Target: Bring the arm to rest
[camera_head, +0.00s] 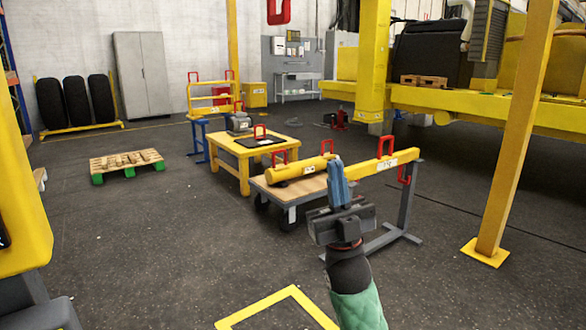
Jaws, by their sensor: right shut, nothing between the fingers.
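My right gripper (338,168) rises from the bottom middle, its blue fingers pointing up and away from me. The fingers are together with nothing between them. Its dark wrist and green-covered forearm show below it. In the picture it overlaps the right end of a yellow cylinder (290,171) and the left part of a yellow beam (375,165) with red loops on a grey stand. I see no contact with either, though the overlap hides part of them. My left gripper is not in view.
A wheeled cart (287,190) carries the cylinder. A yellow table (229,159) stands behind it. A yellow post (515,140) stands at right, and a large yellow structure (18,195) fills the left edge. A yellow floor marking (290,292) lies in front. Dark floor is open at left.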

